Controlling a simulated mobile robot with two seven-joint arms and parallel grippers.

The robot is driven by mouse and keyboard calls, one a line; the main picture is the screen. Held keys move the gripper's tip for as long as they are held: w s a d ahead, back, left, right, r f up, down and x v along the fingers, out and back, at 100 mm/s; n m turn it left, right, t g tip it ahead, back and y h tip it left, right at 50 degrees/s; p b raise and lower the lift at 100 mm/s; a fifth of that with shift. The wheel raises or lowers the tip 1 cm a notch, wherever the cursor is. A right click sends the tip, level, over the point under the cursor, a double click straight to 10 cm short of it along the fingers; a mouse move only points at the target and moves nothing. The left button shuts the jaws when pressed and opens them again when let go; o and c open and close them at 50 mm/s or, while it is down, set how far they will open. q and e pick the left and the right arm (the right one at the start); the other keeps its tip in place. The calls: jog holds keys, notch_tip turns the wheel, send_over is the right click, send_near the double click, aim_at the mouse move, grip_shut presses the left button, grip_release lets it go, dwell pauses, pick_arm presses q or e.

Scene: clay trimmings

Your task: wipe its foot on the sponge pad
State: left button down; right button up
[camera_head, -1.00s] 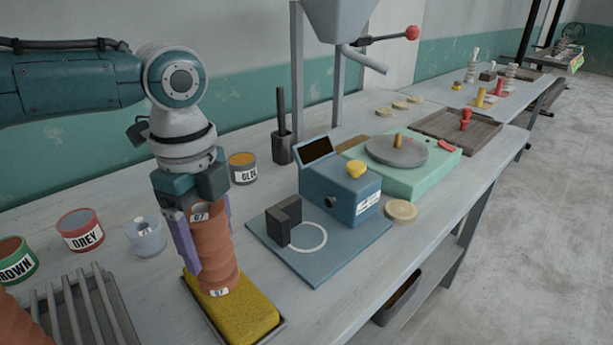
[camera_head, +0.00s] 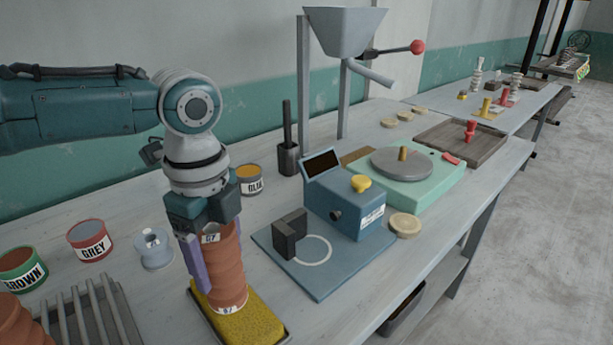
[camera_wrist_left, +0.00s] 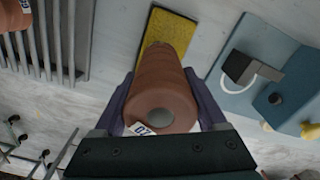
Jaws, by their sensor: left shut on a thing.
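A brown ribbed clay cylinder (camera_head: 229,268) with white number labels stands nearly upright in my left gripper (camera_head: 212,262). The gripper's purple fingers are shut on its sides. Its foot is over the yellow sponge pad (camera_head: 252,322), which lies in a dark shallow tray, and appears to meet the pad's top. The exact contact is hard to see. In the left wrist view the cylinder (camera_wrist_left: 160,95) shows its round hollow end towards the camera, between the fingers, with the sponge pad (camera_wrist_left: 172,30) beyond it. My right gripper is not in view.
A slatted rack (camera_head: 92,318) with another brown ribbed piece (camera_head: 15,325) is at the left. Behind stand the grey pot (camera_head: 90,240), brown pot (camera_head: 22,270) and a glue pot (camera_head: 250,180). A blue device (camera_head: 345,205) on a blue plate is close on the right.

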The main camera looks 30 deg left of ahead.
pick_arm(q)
jog(key=shift+s+d+r+p, duration=0.1)
jog(key=shift+s+d+p, duration=0.2)
jog(key=shift+d, duration=0.3)
jog(key=shift+s+d+r+p, duration=0.1)
jog(key=shift+s+d+p, duration=0.05)
jog(key=shift+d+p, duration=0.35)
jog(key=shift+s+d+f+p, duration=0.1)
jog(key=shift+s+d+p, duration=0.2)
jog(key=shift+d, duration=0.35)
jog(key=shift+s+d+f+p, duration=0.1)
jog(key=shift+s+d+p, duration=0.2)
jog(key=shift+d, duration=0.35)
jog(key=shift+w+a+f+b, duration=0.1)
jog(key=shift+w+a+b, duration=0.15)
jog(key=shift+a, duration=0.25)
jog(key=shift+w+a+b, duration=0.15)
jog(key=shift+w+a, duration=0.05)
jog(key=shift+a, duration=0.25)
jog(key=shift+w+a, duration=0.2)
jog(key=shift+a, duration=0.15)
jog(key=shift+w+a+b, duration=0.35)
jog(key=shift+a+b, duration=0.15)
jog(key=shift+a, duration=0.35)
jog(key=shift+w+a+b, duration=0.3)
jog(key=shift+a+b, duration=0.2)
jog(key=shift+a, duration=0.3)
jog(key=shift+w+a+b, duration=0.35)
jog(key=shift+a+b, duration=0.15)
jog(key=shift+a, duration=0.35)
